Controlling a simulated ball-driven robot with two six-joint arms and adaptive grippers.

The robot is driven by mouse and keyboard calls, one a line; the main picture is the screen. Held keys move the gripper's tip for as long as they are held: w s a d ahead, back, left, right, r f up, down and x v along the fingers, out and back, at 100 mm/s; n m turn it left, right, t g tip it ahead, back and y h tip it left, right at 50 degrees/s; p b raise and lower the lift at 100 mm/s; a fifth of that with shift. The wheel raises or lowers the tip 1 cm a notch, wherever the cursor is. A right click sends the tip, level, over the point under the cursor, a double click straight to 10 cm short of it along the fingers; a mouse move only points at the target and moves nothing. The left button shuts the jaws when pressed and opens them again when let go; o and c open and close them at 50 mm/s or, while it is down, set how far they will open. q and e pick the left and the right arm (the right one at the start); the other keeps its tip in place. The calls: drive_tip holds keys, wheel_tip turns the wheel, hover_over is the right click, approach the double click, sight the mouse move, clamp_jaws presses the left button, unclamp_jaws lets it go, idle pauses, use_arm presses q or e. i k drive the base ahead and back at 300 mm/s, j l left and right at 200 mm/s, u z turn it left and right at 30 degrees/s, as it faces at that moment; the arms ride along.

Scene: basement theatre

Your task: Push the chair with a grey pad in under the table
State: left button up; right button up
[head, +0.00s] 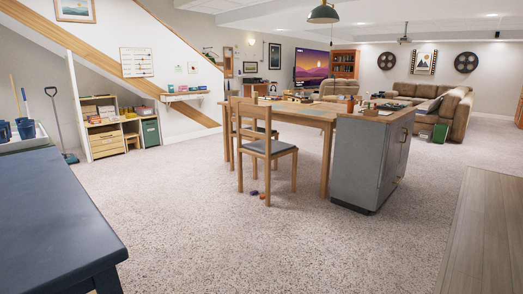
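A wooden chair with a grey pad (268,147) stands upright on the carpet at the near left side of the wooden table (316,115). Its slatted back (253,114) is towards the left and its seat is out in the open, in front of the table's left end. The table's right end meets a grey cabinet (362,162). Neither of my grippers is in view.
Small purple (254,192) and reddish (263,198) items lie by the chair's near leg. A dark blue worktop (50,215) fills the near left. A wooden surface (489,235) is at the near right. Open carpet (280,250) lies between.

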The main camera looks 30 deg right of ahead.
sight(267, 149)
drive_tip(key=i+l+z, duration=0.45)
drive_tip(key=l, duration=0.25)
drive_tip(key=i+l+z, duration=0.45)
drive_tip(key=i+l+u, duration=0.2)
drive_tip(key=i, duration=0.35)
drive_tip(key=i+l+u, duration=0.2)
drive_tip(key=i, duration=0.3)
drive_tip(key=i+j+u, duration=0.15)
drive_tip(key=i+u, duration=0.2)
drive_tip(key=i, duration=0.15)
drive_tip(key=i+u, duration=0.3)
drive_tip(key=i, duration=0.25)
drive_tip(key=i+l+u, duration=0.15)
drive_tip(key=i+u, duration=0.2)
drive_tip(key=i, duration=0.15)
drive_tip(key=i+j+z, duration=0.2)
drive_tip(key=i, duration=0.35)
drive_tip(key=i+z, duration=0.15)
drive_tip(key=i, duration=0.4)
drive_tip(key=i+j+z, duration=0.2)
drive_tip(key=i, duration=0.35)
